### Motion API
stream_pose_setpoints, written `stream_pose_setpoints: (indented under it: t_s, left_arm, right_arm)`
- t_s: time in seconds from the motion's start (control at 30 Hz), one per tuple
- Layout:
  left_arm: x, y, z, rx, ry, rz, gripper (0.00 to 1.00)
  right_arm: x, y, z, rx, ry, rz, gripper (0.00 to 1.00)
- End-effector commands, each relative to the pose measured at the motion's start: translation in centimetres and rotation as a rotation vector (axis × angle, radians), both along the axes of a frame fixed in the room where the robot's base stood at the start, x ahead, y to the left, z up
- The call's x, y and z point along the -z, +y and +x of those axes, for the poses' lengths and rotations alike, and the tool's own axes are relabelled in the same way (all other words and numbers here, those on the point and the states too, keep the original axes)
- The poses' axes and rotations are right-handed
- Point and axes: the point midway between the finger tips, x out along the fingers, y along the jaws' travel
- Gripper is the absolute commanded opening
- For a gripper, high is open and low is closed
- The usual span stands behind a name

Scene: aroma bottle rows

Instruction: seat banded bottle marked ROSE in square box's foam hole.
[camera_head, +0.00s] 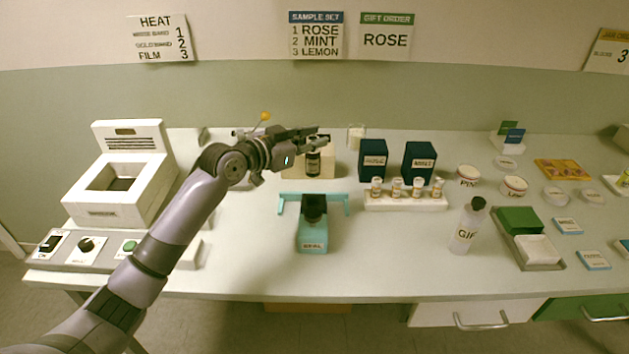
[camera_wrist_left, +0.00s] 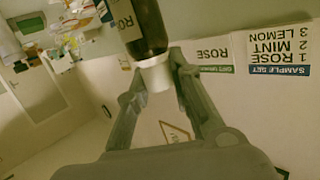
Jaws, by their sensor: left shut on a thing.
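My left gripper (camera_head: 318,143) is shut on a dark bottle (camera_head: 313,163) and holds it upright in the head view. In the left wrist view the gripper (camera_wrist_left: 158,70) grips the bottle (camera_wrist_left: 148,25) at its white end; a pale label with partly cut-off dark letters shows on its side. I cannot read the whole label. A cream box-like thing (camera_head: 291,166) stands behind the bottle and is partly covered by it and the gripper. I cannot tell whether it has a foam hole, or whether the bottle touches it. My right gripper is not in view.
A teal SEAL press (camera_head: 313,240) stands in front of the bottle. Two dark blue boxes (camera_head: 373,158) and a white rack of small bottles (camera_head: 405,203) are to the right. A white heater (camera_head: 115,205) stands left.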

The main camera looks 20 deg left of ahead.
Motion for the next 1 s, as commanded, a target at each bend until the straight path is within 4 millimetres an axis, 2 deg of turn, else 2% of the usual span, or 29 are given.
stream_pose_setpoints:
  t_s: [0.03,0.1,0.2,0.4,0.6,0.73,1.0]
  left_arm:
    - [1.6,0.0,0.0,0.001,0.007,-0.002,0.00]
    - [3.4,0.0,0.0,0.000,0.006,-0.002,0.00]
    - [5.4,-0.1,0.0,0.000,0.004,-0.003,0.00]
    - [7.3,0.0,0.0,0.000,0.000,-0.001,0.00]
    - [10.3,-0.1,0.0,0.001,0.003,-0.002,0.00]
    - [11.4,-0.1,0.0,0.001,0.000,-0.001,0.00]
    - [11.5,-0.1,0.1,0.000,-0.002,0.000,0.00]
  right_arm:
    - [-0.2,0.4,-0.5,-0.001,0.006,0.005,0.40]
    - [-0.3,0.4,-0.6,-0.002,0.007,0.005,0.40]
    - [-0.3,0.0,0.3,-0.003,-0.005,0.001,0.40]
    - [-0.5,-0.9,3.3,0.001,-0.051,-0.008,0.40]
    - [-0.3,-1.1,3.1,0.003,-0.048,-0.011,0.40]
    - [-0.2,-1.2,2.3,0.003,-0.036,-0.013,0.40]
    - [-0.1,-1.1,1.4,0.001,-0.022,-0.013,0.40]
